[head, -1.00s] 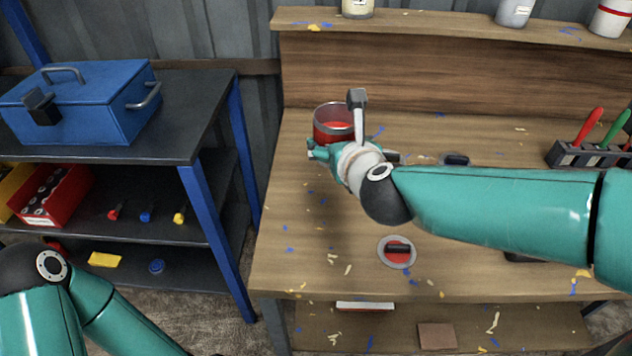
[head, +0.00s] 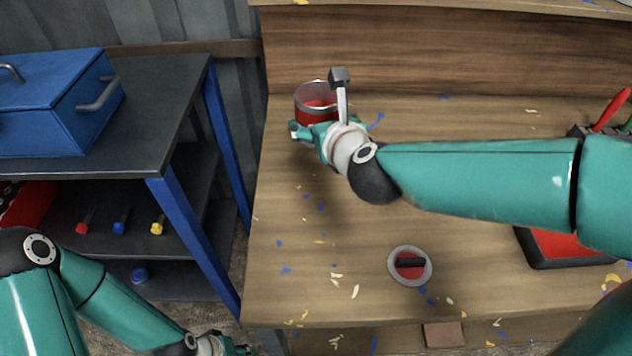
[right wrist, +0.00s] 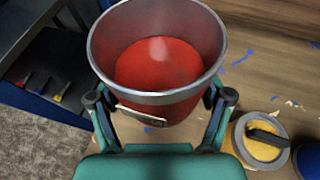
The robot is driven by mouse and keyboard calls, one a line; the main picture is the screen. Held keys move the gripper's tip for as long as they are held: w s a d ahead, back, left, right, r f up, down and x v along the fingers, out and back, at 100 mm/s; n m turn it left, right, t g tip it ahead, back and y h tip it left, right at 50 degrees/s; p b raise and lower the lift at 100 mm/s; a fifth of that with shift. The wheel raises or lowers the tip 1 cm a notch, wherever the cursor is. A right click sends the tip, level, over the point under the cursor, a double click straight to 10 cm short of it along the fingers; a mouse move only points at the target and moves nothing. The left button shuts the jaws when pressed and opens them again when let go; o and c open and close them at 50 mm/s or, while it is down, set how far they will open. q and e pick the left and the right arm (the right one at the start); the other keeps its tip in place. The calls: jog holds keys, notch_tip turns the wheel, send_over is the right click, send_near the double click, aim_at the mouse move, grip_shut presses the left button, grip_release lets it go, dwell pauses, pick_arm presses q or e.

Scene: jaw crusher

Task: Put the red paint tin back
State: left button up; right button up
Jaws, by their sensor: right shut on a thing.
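The red paint tin (head: 317,103) is an open metal can with red paint inside, at the back left of the wooden bench. In the right wrist view the tin (right wrist: 160,40) fills the top middle, upright or nearly so. My right gripper (head: 306,130) is shut on it, one finger on each side in the wrist view (right wrist: 160,98). I cannot tell whether the tin touches the bench. My left gripper (head: 232,346) is low at the bottom edge, partly cut off; its jaws are unclear.
A round lid-like disc with a red centre and black handle (head: 410,267) lies on the bench. A red-and-black tray (head: 560,248) is partly behind my right arm. A dark shelf with blue legs (head: 205,175) and a blue toolbox (head: 60,100) stand left.

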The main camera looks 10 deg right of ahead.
jog(key=b, duration=0.3)
send_over(318, 187)
notch_tip(318, 187, down, 10)
jog(key=shift+w+r, duration=0.1)
jog(key=shift+f+b, duration=0.4)
jog(key=shift+f, duration=2)
jog(key=shift+f, duration=0.1)
jog(key=o, duration=1.4)
jog(key=shift+c, duration=0.2)
jog(key=o, duration=0.3)
